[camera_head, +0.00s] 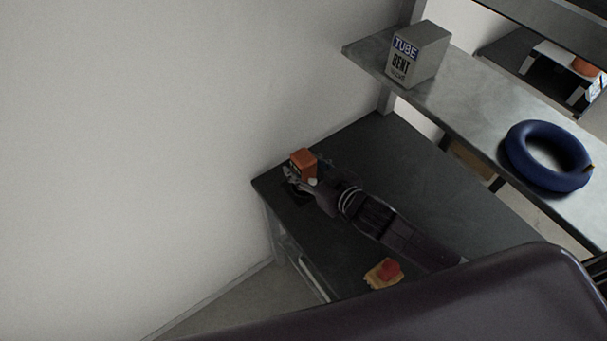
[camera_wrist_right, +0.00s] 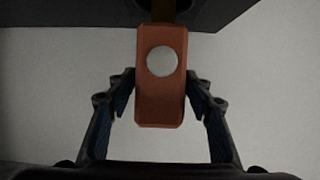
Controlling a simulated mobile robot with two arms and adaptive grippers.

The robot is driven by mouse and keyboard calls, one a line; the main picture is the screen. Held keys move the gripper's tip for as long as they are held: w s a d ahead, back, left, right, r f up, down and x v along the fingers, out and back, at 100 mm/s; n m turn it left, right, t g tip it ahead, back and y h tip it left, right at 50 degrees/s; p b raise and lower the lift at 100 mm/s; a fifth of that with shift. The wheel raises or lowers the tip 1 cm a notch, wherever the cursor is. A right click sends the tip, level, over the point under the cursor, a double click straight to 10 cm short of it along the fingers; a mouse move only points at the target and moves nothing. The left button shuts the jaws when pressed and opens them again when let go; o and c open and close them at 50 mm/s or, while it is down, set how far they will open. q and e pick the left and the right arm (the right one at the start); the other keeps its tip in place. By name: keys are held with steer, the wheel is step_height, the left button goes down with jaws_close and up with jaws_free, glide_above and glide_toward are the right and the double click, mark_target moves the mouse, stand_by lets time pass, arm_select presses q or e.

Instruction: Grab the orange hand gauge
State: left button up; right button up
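The orange hand gauge (camera_head: 303,163) is on the dark table (camera_head: 420,165), near its far left corner by the wall. In the right wrist view the gauge (camera_wrist_right: 146,100) is an upright orange block with a round pale dial facing me. My right gripper (camera_head: 292,184) is at the gauge in the head view. In its wrist view the open right gripper (camera_wrist_right: 161,78) has one finger on each side of the gauge, with narrow gaps; I see no clear contact. My left gripper is not in view.
A red and tan object (camera_head: 384,273) lies near the table's front edge, below my right forearm. A metal shelf (camera_head: 465,100) above the table bears a grey box labelled TUBE BENT (camera_head: 418,55) and a blue ring (camera_head: 520,165). The wall (camera_head: 150,150) closes the left side.

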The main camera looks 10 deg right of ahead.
steer(key=c, duration=1)
jaws_close()
steer(key=shift+r, duration=0.1)
